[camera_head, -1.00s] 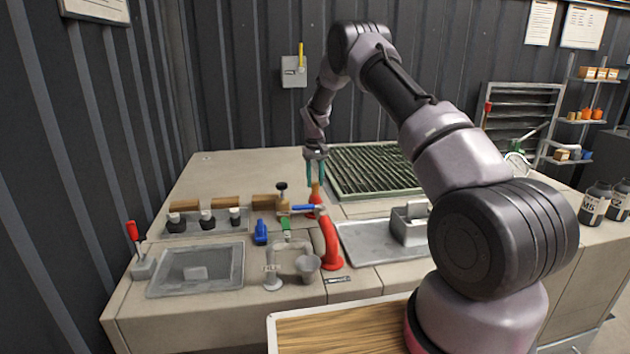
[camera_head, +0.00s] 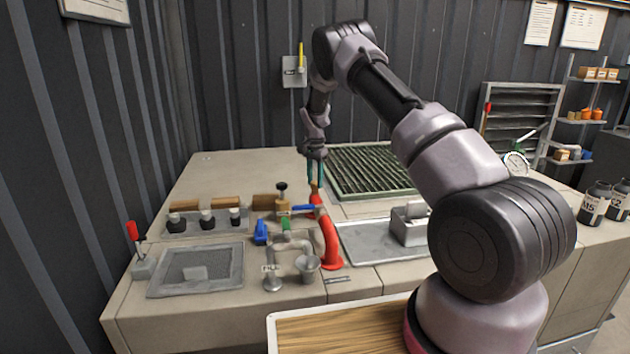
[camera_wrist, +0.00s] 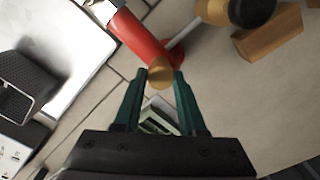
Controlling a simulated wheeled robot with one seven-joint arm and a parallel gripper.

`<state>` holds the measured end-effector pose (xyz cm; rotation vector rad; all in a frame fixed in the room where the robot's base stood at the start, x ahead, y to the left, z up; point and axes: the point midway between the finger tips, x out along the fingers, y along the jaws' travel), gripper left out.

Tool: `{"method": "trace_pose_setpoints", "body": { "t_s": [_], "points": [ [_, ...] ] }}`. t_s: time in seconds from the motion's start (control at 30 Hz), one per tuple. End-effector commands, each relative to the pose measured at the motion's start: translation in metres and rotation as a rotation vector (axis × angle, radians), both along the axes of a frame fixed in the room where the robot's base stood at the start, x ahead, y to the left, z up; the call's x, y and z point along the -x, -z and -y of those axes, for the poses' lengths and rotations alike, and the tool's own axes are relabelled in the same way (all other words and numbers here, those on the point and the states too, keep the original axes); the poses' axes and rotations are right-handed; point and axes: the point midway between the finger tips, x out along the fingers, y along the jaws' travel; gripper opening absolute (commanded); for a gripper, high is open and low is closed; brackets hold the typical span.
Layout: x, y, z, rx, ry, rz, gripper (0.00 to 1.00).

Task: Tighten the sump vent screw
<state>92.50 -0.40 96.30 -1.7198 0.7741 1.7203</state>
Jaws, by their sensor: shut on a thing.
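The sump vent screw is a small brass piece (camera_wrist: 160,76) at the end of a red pipe (camera_wrist: 138,40). In the head view the red pipe (camera_head: 329,240) rises from the bench and curves, with the brass screw (camera_head: 315,189) at its upper far end. My gripper (camera_wrist: 161,75) has its two green fingers closed on the brass screw, one on each side. In the head view my gripper (camera_head: 316,183) points down onto the screw from above. The fingers partly hide the screw there, and its thread is not visible.
A brass valve (camera_head: 283,205) with a dark knob and a blue lever (camera_head: 303,208) stand just left of the red pipe. A green-framed grate (camera_head: 372,172) lies behind right, and a sink tray (camera_head: 375,252) lies right.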

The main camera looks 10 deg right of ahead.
Motion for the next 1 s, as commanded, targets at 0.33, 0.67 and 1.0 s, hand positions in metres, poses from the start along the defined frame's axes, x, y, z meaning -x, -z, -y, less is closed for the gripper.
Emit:
{"method": "trace_pose_setpoints", "body": {
  "t_s": [0.33, 0.67, 1.0],
  "points": [
    [-0.0003, -0.0004, 0.0000, 0.002, 0.326, 0.001, 0.00],
    [-0.0005, -0.0008, -0.0002, 0.000, 0.581, 0.001, 0.00],
    [-0.0004, -0.0007, -0.0006, -0.001, 0.716, 0.001, 0.00]
  ]
}}
